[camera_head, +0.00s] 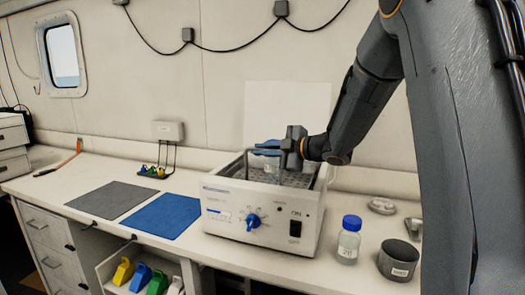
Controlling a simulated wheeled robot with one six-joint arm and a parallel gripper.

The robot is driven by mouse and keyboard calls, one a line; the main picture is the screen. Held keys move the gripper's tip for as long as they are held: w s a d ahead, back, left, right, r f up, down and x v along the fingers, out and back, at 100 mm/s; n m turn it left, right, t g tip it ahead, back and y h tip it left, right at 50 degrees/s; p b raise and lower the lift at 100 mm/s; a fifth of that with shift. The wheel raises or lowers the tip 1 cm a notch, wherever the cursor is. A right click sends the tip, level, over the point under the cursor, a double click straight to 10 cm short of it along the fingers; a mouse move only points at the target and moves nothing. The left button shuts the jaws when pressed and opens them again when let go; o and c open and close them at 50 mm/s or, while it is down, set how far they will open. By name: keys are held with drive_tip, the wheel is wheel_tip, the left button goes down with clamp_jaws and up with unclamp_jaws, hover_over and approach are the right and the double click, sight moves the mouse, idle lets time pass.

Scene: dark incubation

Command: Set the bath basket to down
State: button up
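The white water bath (262,215) stands on the bench, with a blue knob and a dark switch on its front. Its open top shows a metal basket (310,181) with a perforated floor; its exact height is hard to tell. My gripper (272,147) is over the bath opening, reaching in from the right, near the basket's upper edge. A blue part shows at the gripper's tip, and something clear, perhaps glass, is below it. The fingers are too small and partly hidden to show whether they hold anything.
A bottle with a blue cap (349,239) and a dark grey cup (398,260) stand right of the bath. Colored holders (142,276) sit in an open compartment below.

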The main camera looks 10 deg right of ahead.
clamp_jaws()
drive_tip(key=shift+f, duration=0.15)
wheel_tip(320, 180, down, 4)
drive_tip(key=shift+r+b, duration=0.15)
drive_tip(key=shift+b, duration=1)
drive_tip(key=o, duration=0.6)
unclamp_jaws()
drive_tip(key=shift+r, duration=0.1)
drive_tip(key=shift+d, duration=0.1)
